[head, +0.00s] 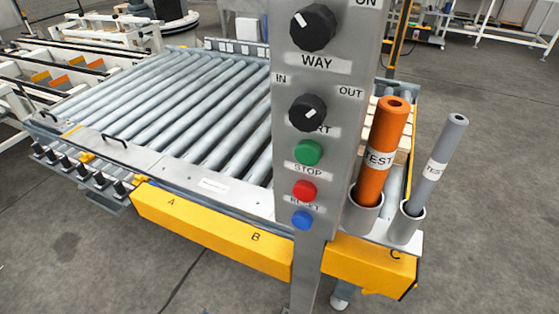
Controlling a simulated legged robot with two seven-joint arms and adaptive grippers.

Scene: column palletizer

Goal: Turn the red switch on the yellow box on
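No red switch on a yellow box shows in the head view. A grey upright control panel (325,75) stands close in the middle. It carries a red button (304,191) below a green button (308,152) and above a blue button (302,220). Above these are two black knobs, an upper one (313,27) over the word WAY and a lower one (307,112) between IN and OUT. A yellow beam (210,239) marked A and B runs left of the panel post, and a yellow part (370,265) marked C sits right of it. Neither gripper is in view.
A roller conveyor (185,95) lies behind the panel. An orange tube (382,150) and a grey tube (438,165), both labelled TEST, stand in grey holders right of the panel. The floor (490,240) at the right is clear.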

